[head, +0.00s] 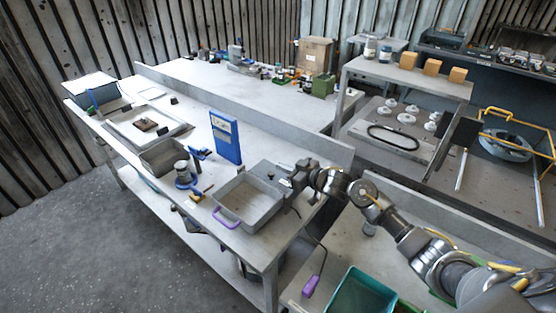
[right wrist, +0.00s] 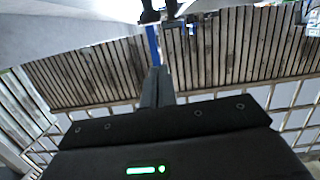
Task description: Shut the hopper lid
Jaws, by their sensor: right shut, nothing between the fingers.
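An open grey box with a purple handle (head: 248,212) stands at the near right end of the workbench and looks like the hopper. Its inside shows from above. A flat grey piece (head: 266,171) is at its back edge, partly behind my gripper; it may be the raised lid, but I cannot tell for sure. My right gripper (head: 287,182) is at the box's back right corner, shut and empty. I cannot tell whether it touches the box. In the right wrist view its closed fingers (right wrist: 157,84) point up the picture. My left gripper is not in view.
A blue upright panel (head: 225,137) stands behind the box. A grey bin (head: 164,157) and a white tray (head: 147,127) lie farther left on the bench. A green crate (head: 362,294) is at the near right. Bare bench top shows around the blue panel.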

